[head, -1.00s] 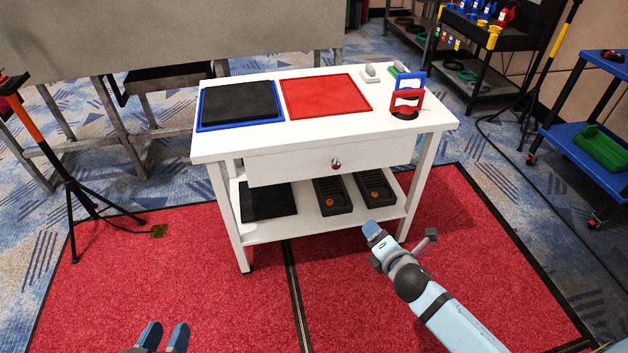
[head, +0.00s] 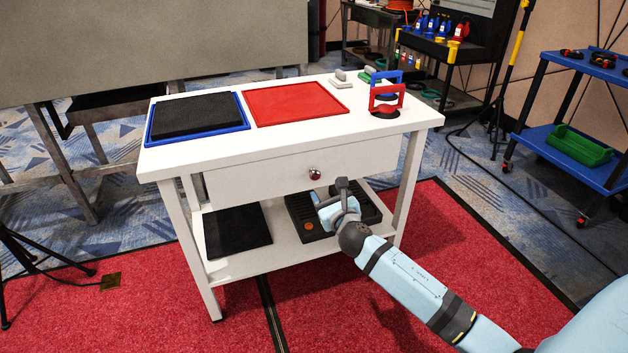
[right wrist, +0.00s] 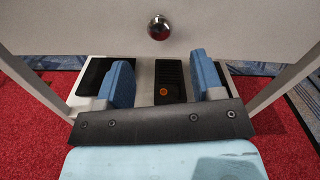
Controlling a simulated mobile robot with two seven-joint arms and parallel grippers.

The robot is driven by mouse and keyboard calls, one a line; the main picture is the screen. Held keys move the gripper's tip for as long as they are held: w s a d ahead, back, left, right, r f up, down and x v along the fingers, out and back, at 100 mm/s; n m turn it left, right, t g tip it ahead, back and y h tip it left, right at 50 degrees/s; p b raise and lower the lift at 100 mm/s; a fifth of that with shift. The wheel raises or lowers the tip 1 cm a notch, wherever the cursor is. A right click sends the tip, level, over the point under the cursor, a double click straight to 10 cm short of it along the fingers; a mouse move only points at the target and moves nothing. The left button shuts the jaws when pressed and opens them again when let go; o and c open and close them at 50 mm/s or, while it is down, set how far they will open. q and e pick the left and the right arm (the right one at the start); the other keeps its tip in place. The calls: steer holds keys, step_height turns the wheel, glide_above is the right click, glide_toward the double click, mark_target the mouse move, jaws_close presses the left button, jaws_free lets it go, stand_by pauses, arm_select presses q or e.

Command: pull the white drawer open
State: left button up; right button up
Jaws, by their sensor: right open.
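The white drawer (head: 258,175) sits under the white table's top and looks closed. Its round metal knob (head: 315,173) is on the middle of its front. In the right wrist view the drawer front (right wrist: 220,32) fills the top, with the knob (right wrist: 159,27) above and between my fingers. My right gripper (head: 325,198) is just below the knob in the head view, apart from it. In the right wrist view its two blue fingers (right wrist: 160,80) are spread wide with nothing between them. My left gripper is out of view.
The white table (head: 215,138) carries a black pad in a blue tray (head: 170,139), a red tray (head: 318,114) and red and blue handled items (head: 386,97). Black trays (head: 305,225) lie on the lower shelf. A blue cart (head: 560,140) stands right.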

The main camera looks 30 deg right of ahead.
mark_target(316, 177)
steer(key=b+x, duration=0.1)
steer(key=x, duration=0.3)
steer(key=shift+f, duration=0.15)
steer(key=b+x, duration=0.1)
steer(key=x, duration=0.3)
steer(key=shift+a, duration=0.1)
steer(key=shift+w+b, duration=0.3)
steer(key=shift+w, duration=0.2)
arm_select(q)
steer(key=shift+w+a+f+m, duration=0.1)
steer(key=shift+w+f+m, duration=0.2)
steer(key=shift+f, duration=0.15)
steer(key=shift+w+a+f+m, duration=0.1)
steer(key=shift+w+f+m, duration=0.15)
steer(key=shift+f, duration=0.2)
arm_select(e)
jaws_close()
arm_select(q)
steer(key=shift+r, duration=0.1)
arm_select(e)
steer(key=shift+s, duration=0.15)
